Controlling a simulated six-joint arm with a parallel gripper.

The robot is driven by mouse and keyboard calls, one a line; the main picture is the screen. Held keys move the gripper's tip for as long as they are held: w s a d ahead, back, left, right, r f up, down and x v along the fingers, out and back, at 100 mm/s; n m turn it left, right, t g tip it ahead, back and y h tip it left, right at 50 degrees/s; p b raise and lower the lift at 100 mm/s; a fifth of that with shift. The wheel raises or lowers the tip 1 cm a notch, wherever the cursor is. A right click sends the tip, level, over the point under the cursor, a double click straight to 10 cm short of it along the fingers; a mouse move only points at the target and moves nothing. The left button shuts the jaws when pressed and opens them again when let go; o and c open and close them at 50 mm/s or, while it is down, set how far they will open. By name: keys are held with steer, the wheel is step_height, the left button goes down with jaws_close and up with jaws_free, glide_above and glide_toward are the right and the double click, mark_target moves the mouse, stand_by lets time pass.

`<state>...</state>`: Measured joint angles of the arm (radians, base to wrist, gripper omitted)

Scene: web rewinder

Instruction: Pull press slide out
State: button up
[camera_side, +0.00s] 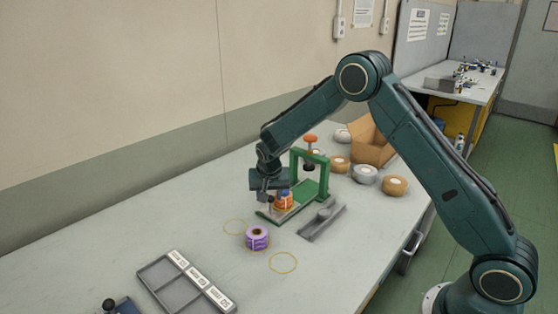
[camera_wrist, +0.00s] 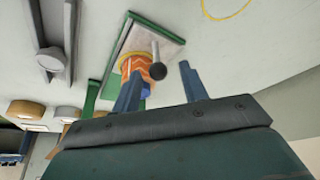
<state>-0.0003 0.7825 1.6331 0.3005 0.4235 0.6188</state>
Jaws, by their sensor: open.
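The green press (camera_side: 324,176) stands on the bench with an orange-red knob on top. Its slide (camera_side: 272,214) is a pale plate with green edges, extending out in front of the frame. An orange roll (camera_side: 284,203) with a blue core sits on the slide. In the wrist view, the slide (camera_wrist: 166,48) carries a handle post with a dark ball knob (camera_wrist: 157,71), and the orange roll (camera_wrist: 131,66) is beside it. My gripper (camera_wrist: 160,69) is open, its two blue fingers appearing on either side of the ball knob; contact cannot be told. In the side view my gripper (camera_side: 268,197) is over the slide's front end.
A purple roll (camera_side: 257,238) stands in front of the press, near two yellow circles. A grey rail-like fixture (camera_side: 322,220) lies to the right. Several rolls and a cardboard box (camera_side: 372,143) are behind. A labelled grey tray (camera_side: 186,284) is at the front left.

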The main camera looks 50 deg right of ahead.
steer(key=v, duration=1.3)
steer(key=shift+r, duration=0.2)
steer(key=shift+s+a, duration=0.1)
steer(key=shift+a, duration=0.05)
steer(key=s+a+r+n+t+y, duration=0.1)
steer(key=s+r+n, duration=0.1)
steer(key=s+r, duration=0.55)
steer(key=s+r+n+y, duration=0.15)
steer(key=s+r, duration=0.35)
steer(key=s, duration=0.5)
steer(key=s+a+n+t, duration=0.1)
steer(key=s+n, duration=0.4)
steer(key=s, duration=1.2)
steer(key=shift+a+f+y, duration=0.35)
steer(key=shift+a, duration=0.35)
